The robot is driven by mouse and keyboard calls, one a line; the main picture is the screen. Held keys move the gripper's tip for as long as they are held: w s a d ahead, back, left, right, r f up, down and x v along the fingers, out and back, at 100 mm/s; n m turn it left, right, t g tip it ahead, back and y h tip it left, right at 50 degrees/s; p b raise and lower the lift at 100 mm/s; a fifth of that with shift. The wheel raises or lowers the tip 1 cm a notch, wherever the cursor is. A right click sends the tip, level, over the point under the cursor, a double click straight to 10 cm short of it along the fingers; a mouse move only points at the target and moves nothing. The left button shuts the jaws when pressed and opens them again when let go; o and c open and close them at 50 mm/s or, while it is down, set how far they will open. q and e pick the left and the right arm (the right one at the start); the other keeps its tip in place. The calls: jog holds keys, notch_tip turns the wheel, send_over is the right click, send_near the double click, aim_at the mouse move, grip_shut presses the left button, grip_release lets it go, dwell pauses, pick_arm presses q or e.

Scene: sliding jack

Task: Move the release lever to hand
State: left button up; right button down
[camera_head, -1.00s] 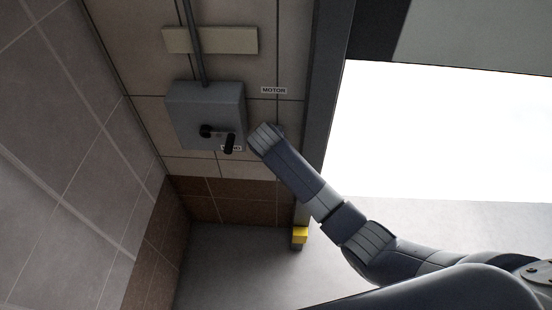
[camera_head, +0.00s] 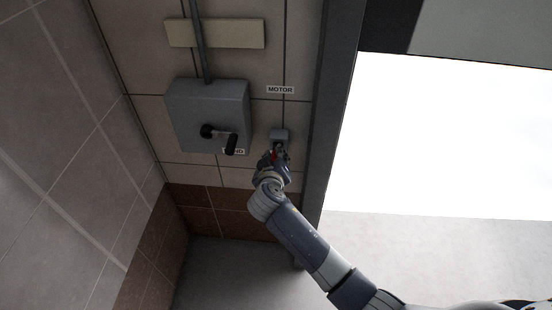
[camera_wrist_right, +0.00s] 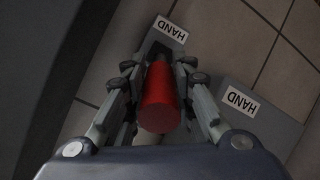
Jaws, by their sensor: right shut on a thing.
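The release lever has a red cylindrical grip (camera_wrist_right: 160,97), seen end-on in the right wrist view. In the head view only a small red part of the lever (camera_head: 274,155) shows between my fingers. The lever sits on a small grey mount (camera_head: 279,136) on the tiled wall, between the MOTOR label (camera_head: 281,90) above and my gripper. A HAND label (camera_wrist_right: 167,30) is on the mount at the lever's far end in the wrist view. My right gripper (camera_wrist_right: 158,90) is shut on the red grip, with fingers on both sides. My left gripper is not in view.
A grey box (camera_head: 207,105) with a black crank handle (camera_head: 231,143) is on the wall to the left, close to my right gripper. Its HAND label (camera_wrist_right: 241,102) shows in the wrist view. A dark door post (camera_head: 339,100) stands to the right, beside a bright opening.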

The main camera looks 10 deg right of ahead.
jog(key=shift+s+f, duration=0.15)
jog(key=shift+f, duration=0.2)
jog(key=c, duration=1.3)
grip_release()
jog(key=shift+c, duration=0.2)
jog(key=shift+r, duration=0.15)
jog(key=v, duration=1.2)
